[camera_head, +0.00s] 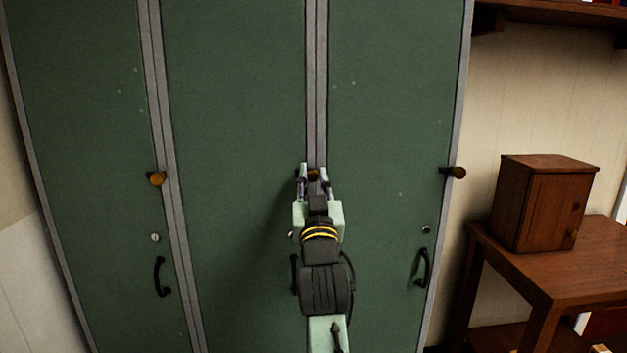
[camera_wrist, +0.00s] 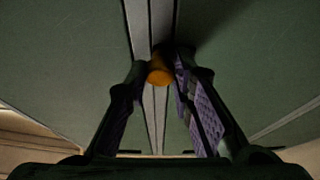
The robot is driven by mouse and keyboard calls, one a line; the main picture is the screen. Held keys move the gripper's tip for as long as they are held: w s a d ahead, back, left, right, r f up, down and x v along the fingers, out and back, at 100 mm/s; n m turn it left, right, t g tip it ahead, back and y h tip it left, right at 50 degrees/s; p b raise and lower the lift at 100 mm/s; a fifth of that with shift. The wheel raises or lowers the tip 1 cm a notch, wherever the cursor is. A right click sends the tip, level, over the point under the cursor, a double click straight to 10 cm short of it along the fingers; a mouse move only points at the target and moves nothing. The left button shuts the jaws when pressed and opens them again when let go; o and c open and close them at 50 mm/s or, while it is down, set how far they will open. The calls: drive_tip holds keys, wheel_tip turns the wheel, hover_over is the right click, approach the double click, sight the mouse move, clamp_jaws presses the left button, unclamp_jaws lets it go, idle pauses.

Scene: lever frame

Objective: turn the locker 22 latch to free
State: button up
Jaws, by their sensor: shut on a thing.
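Three green locker doors stand side by side, and no number is readable on them. The middle door (camera_head: 235,110) has a latch with a round orange-brown knob (camera_head: 313,174) at its right edge, by the grey post. My gripper (camera_head: 313,186) is shut on this middle latch, with one finger on each side of it. In the wrist view the orange knob (camera_wrist: 160,71) shows between the purple-padded fingertips of my gripper (camera_wrist: 161,80). The latch's arm is mostly hidden by the fingers, so its exact angle cannot be told.
Similar latches sit on the left door (camera_head: 156,178) and the right door (camera_head: 455,172). Black pull handles show on the left door (camera_head: 159,276) and right door (camera_head: 423,268). A wooden table (camera_head: 545,268) with a small wooden cabinet (camera_head: 540,205) stands at right.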

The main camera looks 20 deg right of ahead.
drive_tip(key=shift+f+n+b, duration=0.1)
drive_tip(key=shift+n+b, duration=0.2)
drive_tip(key=shift+n, duration=0.1)
clamp_jaws()
drive_tip(key=n+y+b, duration=0.2)
drive_tip(key=n+y, duration=0.1)
drive_tip(key=n, duration=0.2)
drive_tip(key=shift+d+b, duration=0.1)
drive_tip(key=shift+b, duration=0.25)
drive_tip(key=n+y+b, duration=0.1)
drive_tip(key=n, duration=0.3)
drive_tip(key=n+y+b, duration=0.2)
drive_tip(key=n, duration=0.1)
drive_tip(key=shift+n+g+y, duration=0.3)
drive_tip(key=shift+n, duration=0.1)
drive_tip(key=n+g+y+b, duration=0.1)
drive_tip(key=n, duration=0.3)
drive_tip(key=shift+r, duration=0.2)
drive_tip(key=shift+r+n+g+y, duration=0.15)
drive_tip(key=shift+n+g, duration=0.4)
drive_tip(key=shift+n, duration=0.65)
drive_tip(key=shift+f+n+g+y, duration=0.1)
drive_tip(key=shift+n+g+y, duration=0.15)
drive_tip(key=shift+n+g, duration=0.65)
drive_tip(key=shift+n+t, duration=0.4)
drive_tip(key=shift+t, duration=0.05)
drive_tip(key=o, duration=0.9)
unclamp_jaws()
